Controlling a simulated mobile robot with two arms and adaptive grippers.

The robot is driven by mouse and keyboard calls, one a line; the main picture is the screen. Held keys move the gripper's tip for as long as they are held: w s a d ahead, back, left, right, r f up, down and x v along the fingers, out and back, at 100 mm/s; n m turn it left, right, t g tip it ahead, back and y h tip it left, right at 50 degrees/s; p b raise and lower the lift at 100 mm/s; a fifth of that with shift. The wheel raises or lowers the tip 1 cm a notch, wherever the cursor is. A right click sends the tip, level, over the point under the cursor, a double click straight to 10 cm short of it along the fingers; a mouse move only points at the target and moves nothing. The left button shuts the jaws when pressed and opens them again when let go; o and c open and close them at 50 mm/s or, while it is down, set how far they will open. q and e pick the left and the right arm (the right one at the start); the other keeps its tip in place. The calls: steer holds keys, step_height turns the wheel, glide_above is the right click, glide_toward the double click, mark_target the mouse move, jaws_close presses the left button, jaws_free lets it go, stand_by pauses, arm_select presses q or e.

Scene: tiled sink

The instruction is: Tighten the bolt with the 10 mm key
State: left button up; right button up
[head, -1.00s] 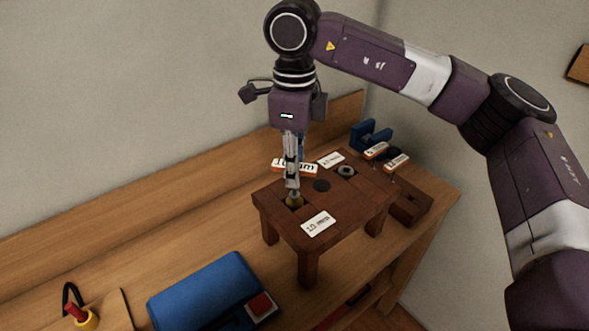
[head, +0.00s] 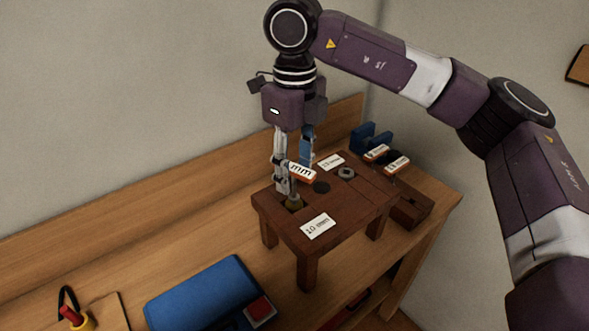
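My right gripper (head: 294,176) points straight down over the left part of a small dark wooden stand. It is shut on the orange-handled key (head: 302,175), whose white label shows "mm"; one finger covers the rest. The key's lower end reaches down to a brassy bolt (head: 294,204) in a square opening of the stand. Whether the key is fully seated on the bolt is hard to see. A card (head: 318,226) reading "10 mm" lies on the stand in front of the bolt. My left gripper is out of view.
The stand (head: 308,246) also has a grey nut (head: 346,173), a dark disc (head: 321,187) and a second card (head: 331,162). Two orange-labelled keys (head: 377,152) (head: 397,164) sit behind it to the right, near a blue clamp-like object (head: 370,137). A blue case (head: 205,297) lies at front left.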

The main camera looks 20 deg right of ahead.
stand_by(0.5)
steer(key=shift+r+p, duration=2.25)
steer(key=shift+r, duration=1.2)
